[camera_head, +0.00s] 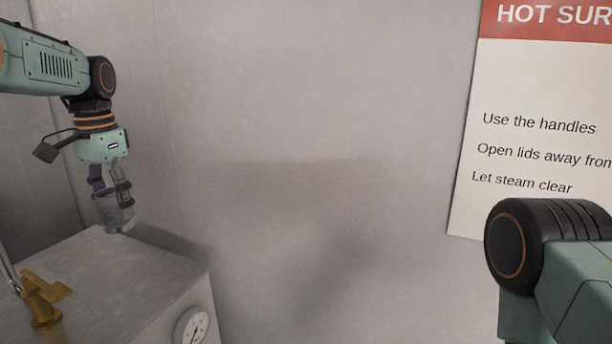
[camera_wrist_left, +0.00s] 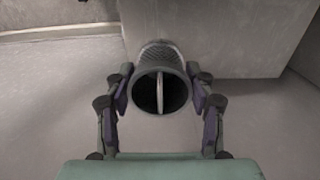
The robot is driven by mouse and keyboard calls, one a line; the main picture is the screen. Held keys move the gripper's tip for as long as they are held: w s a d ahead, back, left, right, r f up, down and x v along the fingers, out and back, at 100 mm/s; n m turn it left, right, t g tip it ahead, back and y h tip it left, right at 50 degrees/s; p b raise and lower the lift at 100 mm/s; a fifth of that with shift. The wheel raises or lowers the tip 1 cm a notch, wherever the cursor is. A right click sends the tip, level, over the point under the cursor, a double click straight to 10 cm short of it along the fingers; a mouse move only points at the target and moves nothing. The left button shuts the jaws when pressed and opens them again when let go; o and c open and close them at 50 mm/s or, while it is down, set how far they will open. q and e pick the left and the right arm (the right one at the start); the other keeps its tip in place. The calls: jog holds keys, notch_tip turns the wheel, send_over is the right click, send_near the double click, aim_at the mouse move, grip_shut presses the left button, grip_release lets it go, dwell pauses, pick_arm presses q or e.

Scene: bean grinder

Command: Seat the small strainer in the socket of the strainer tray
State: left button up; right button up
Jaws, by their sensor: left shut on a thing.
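The small strainer (camera_head: 116,213) is a grey perforated metal cup. My left gripper (camera_head: 118,192) points down and is shut on it, holding it above the grey metal box at the lower left. In the left wrist view the strainer (camera_wrist_left: 160,83) sits between the two fingers of my left gripper (camera_wrist_left: 160,92), its round open end toward the camera with a thin bar across the opening. The strainer tray and its socket do not show in either view. My right arm shows only as a link at the lower right, and its gripper is out of view.
The grey metal box (camera_head: 130,265) has a brass valve (camera_head: 42,298) on top and a round dial gauge (camera_head: 192,327) on its front. A grey wall (camera_head: 320,110) stands behind, with a warning sign (camera_head: 540,90) at the right. The space between my arms is free.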

pick_arm(q)
jog(key=shift+r, duration=0.75)
jog(key=shift+w+n, duration=0.25)
jog(key=shift+n, duration=0.45)
jog(key=f, duration=0.1)
jog(key=w+d+f, duration=0.1)
jog(key=d+f, duration=0.1)
jog(key=shift+w+f, duration=0.1)
jog(key=shift+w, duration=0.2)
jog(key=s+d+f+n+b, duration=0.1)
jog(key=s+d+f+b, duration=0.25)
jog(key=d+f, duration=0.45)
jog(key=s+d+f+n+b, duration=0.15)
jog(key=d+f+b, duration=0.35)
jog(key=f, duration=0.6)
jog(key=s+d+f+b, duration=0.1)
jog(key=s+f+b, duration=0.5)
jog(key=f, duration=0.5)
jog(key=s+d+f+b, duration=0.2)
jog(key=s+f+b, duration=0.5)
jog(key=f+b, duration=0.4)
jog(key=shift+s+f+n, duration=0.15)
jog(key=shift+n, duration=0.2)
jog(key=shift+s, duration=0.1)
